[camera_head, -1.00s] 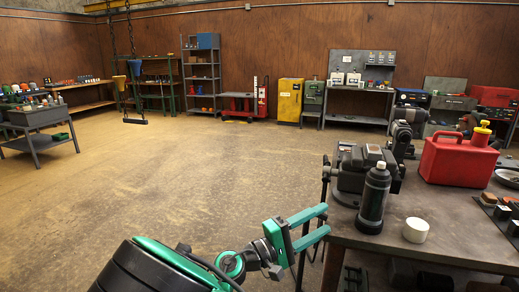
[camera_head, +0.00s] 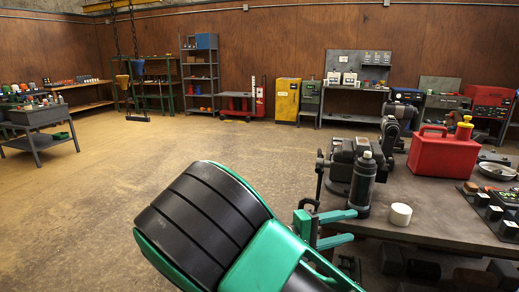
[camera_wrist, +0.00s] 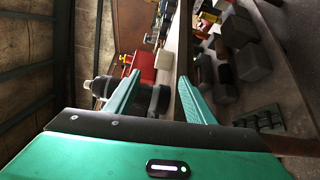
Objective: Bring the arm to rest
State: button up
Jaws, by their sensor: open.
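My gripper (camera_head: 336,227) is in the head view beside the near left edge of the workbench, its two green fingers apart and pointing right. Nothing shows between the fingers. In the wrist view my gripper (camera_wrist: 155,95) is also open, with the bench edge running between its fingers. My black and green arm link fills the lower middle of the head view and hides part of the floor and the wrist.
The workbench (camera_head: 450,219) holds a dark bottle (camera_head: 362,183), a white cylinder (camera_head: 400,214), a red fuel can (camera_head: 438,154) and a grey machine (camera_head: 342,160) near the gripper. Dark blocks sit beneath the bench. Open floor (camera_head: 110,190) lies left.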

jog(key=s+d+f+m+g+y, duration=0.25)
jog(key=s+d+g+y, duration=0.2)
jog(key=d, duration=0.45)
jog(key=s+d+f+m+g+y, duration=0.25)
jog(key=s+d, duration=0.25)
jog(key=d, duration=0.4)
jog(key=s+r+m+t+y, duration=0.1)
jog(key=s+r+m+y, duration=0.2)
jog(key=s, duration=0.6)
jog(key=s+r+m+y, duration=0.2)
jog(key=s+m+y, duration=0.1)
jog(key=s+y, duration=0.4)
jog(key=s, duration=0.3)
jog(key=shift+s+r+t, duration=0.15)
jog(key=shift+r+t, duration=0.25)
jog(key=shift+c, duration=0.7)
